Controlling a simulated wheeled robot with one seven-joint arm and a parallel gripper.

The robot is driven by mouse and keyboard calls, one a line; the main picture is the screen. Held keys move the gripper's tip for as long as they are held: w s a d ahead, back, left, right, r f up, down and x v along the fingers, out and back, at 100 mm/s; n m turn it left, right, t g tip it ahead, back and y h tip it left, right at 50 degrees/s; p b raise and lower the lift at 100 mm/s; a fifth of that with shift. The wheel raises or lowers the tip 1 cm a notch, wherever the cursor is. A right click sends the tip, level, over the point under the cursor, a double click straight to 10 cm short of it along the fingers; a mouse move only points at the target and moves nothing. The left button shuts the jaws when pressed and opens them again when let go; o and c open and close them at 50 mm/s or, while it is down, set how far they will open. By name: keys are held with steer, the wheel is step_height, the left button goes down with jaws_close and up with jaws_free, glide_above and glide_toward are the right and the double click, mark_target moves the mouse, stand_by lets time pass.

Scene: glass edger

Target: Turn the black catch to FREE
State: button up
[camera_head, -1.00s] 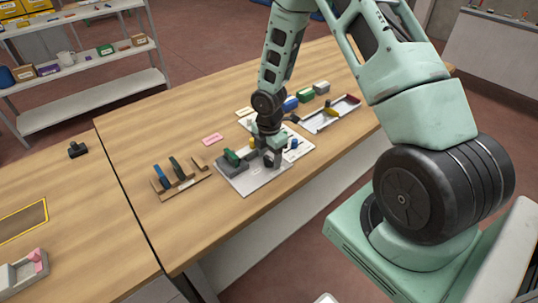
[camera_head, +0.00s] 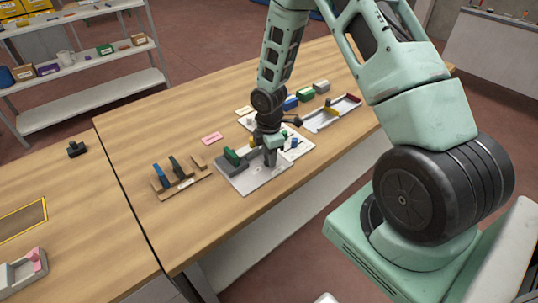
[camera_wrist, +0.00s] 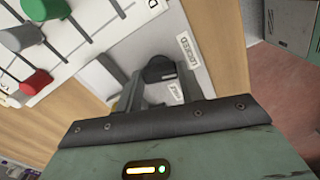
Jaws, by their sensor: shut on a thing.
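The black catch (camera_wrist: 158,70) shows in the wrist view between the two fingers of my gripper (camera_wrist: 150,84). It is a dark rounded knob with a white mark on its near side. A LOCKED label (camera_wrist: 188,50) stands to its right, and another small label (camera_wrist: 176,91) lies just below it, partly hidden. My gripper is shut on the catch. In the head view my gripper (camera_head: 270,158) reaches down to the light grey plate (camera_head: 262,182), and the catch is hidden behind the fingers there.
A white panel (camera_wrist: 60,62) with green and red knobs on sliders lies close left in the wrist view. In the head view a grey block with a green piece (camera_head: 232,157) sits beside the gripper. A wooden rack (camera_head: 181,184) stands left; a tray (camera_head: 331,115) lies right.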

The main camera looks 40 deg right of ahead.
steer(key=m+b, duration=0.1)
steer(key=m, duration=0.6)
steer(key=m+b, duration=0.1)
steer(key=m, duration=0.3)
steer(key=shift+w+m, duration=0.1)
steer(key=shift+m, duration=1.8)
steer(key=o, duration=1)
step_height(320, 180, up, 18)
steer(key=b, duration=0.2)
steer(key=shift+f, duration=0.25)
